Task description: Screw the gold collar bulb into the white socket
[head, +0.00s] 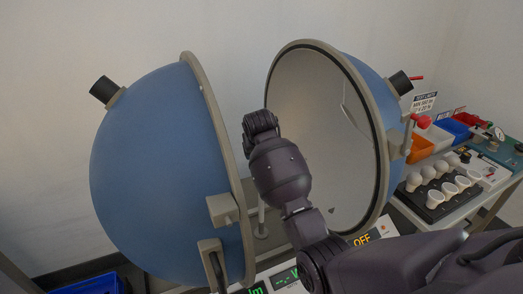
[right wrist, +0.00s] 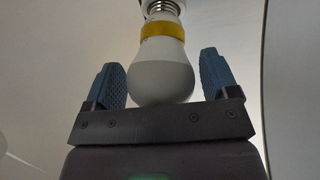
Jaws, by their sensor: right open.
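The gold collar bulb (right wrist: 163,65) is in the right wrist view, with its white globe towards my palm and its gold band around the neck. Its metal screw base (right wrist: 162,8) is at the top edge of the picture. In the head view my right arm reaches between the two halves of a blue sphere, and the bulb is not visible there. My left gripper is not in view.
The blue left half (head: 150,170) and the white-lined right half (head: 320,130) of the sphere stand close on both sides of my arm. At right a black rack (head: 437,211) holds several bulbs, beside orange, red and blue bins. A display (head: 362,239) reads OFF.

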